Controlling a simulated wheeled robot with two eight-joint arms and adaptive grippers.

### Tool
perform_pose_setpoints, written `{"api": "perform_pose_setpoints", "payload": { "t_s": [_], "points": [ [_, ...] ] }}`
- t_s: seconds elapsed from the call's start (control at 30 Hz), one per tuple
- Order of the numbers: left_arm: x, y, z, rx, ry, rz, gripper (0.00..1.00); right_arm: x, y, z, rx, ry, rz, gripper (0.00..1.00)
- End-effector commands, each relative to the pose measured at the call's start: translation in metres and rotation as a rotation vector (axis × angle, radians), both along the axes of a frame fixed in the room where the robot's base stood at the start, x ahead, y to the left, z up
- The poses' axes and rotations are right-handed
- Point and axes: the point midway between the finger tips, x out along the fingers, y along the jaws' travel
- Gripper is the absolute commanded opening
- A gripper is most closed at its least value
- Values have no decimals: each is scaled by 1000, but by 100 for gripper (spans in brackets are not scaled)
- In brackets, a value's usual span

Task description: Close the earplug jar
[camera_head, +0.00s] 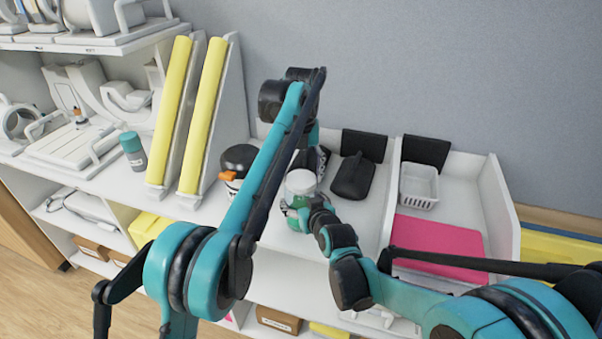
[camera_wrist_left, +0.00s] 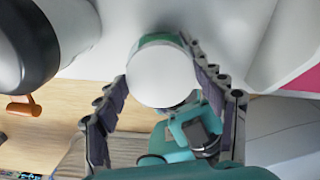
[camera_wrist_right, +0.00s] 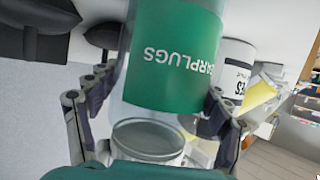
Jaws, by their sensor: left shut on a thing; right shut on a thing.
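The earplug jar (camera_head: 300,190) stands on the white shelf, clear with a green label. The label reads EARPLUGS, upside down, in the right wrist view (camera_wrist_right: 172,55). My right gripper (camera_wrist_right: 160,85) is shut on the jar body from the side. A round white lid (camera_wrist_left: 163,76) lies between the fingers of my left gripper (camera_wrist_left: 160,68), which is shut on it from above. The lid lines up over the jar, with a green edge showing behind it. I cannot tell whether it is fully seated. My left arm partly hides the jar's surroundings in the head view.
A black-topped container with an orange tab (camera_head: 238,160) stands left of the jar. A black pouch (camera_head: 352,178) lies behind it to the right. A white basket (camera_head: 419,186) and a pink sheet (camera_head: 440,247) are further right. Yellow-edged panels (camera_head: 203,115) stand left.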

Motion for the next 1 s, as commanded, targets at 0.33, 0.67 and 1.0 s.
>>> {"api": "perform_pose_setpoints", "payload": {
  "t_s": [0.33, 0.67, 1.0],
  "points": [
    [-1, 0, 0, 0, 1, 2, 90, 0, 0, -1, -2, 3, 1, 0],
    [0, 0, 22, 0, 1, 3, 90, 0, 0, -1, -2, 3, 1, 0],
    [0, 0, 45, 0, 1, 3, 90, 0, 0, -1, -2, 3, 1, 0]
  ]
}}
